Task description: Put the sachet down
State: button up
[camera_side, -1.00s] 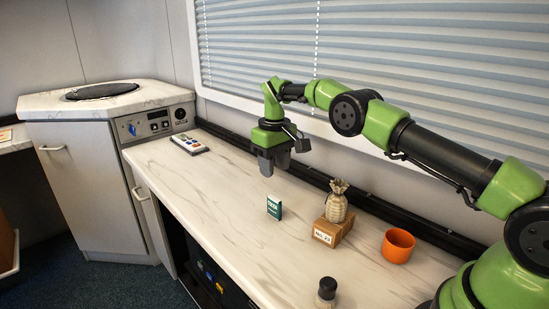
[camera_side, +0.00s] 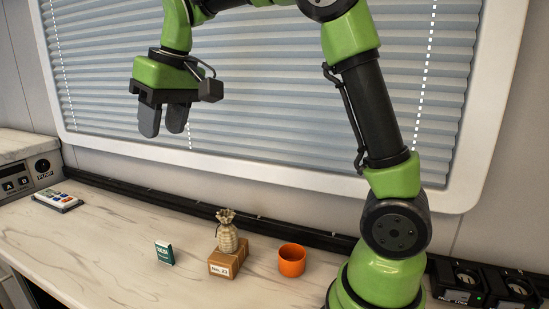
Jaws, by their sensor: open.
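Two things could be the sachet, and I cannot tell which. A beige pouch (camera_side: 227,236), tied at the neck, rests on top of a small brown box (camera_side: 227,262) with a white label. A small green and white packet (camera_side: 164,252) stands upright on the marbled counter (camera_side: 110,262), left of the box. My gripper (camera_side: 163,132) is open and empty. Its two grey fingers point down, high above the counter and in front of the window blind, apart from both.
An orange cup (camera_side: 291,260) stands right of the box. A black rail (camera_side: 137,200) runs along the counter's back edge. The counter's left part is mostly clear.

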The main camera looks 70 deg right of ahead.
jog(key=s+a+f+m+t, duration=0.1)
jog(key=s+t, duration=0.1)
jog(key=s, duration=0.8)
jog(key=s+a+f+m+t+y, duration=0.1)
jog(key=s+a, duration=0.1)
jog(key=s, duration=0.8)
jog(key=shift+s+f+m+t, duration=0.2)
jog(key=shift+m+t, duration=0.1)
jog(key=shift+t, duration=0.1)
